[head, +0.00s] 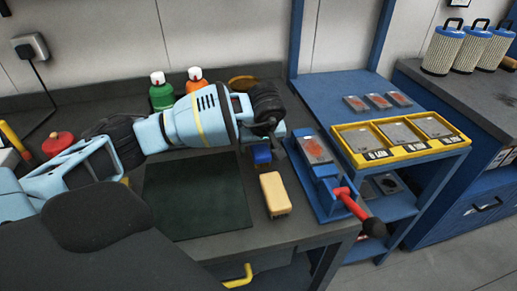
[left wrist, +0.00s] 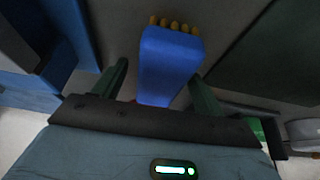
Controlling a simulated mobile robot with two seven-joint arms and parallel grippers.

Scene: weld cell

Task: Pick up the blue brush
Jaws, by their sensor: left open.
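The blue brush (head: 262,154) is on the dark workbench, just below my left gripper (head: 264,128) in the head view. In the left wrist view the blue brush (left wrist: 170,62) lies between the two dark green fingers of my left gripper (left wrist: 160,85), with yellow bristle tufts at its far end. The fingers are spread apart, with a narrow gap visible on the left side; whether the right finger touches the brush I cannot tell. My right gripper is not in view.
A dark green mat (head: 197,202) lies to the left. Green and orange bottles (head: 161,94) stand behind my arm.

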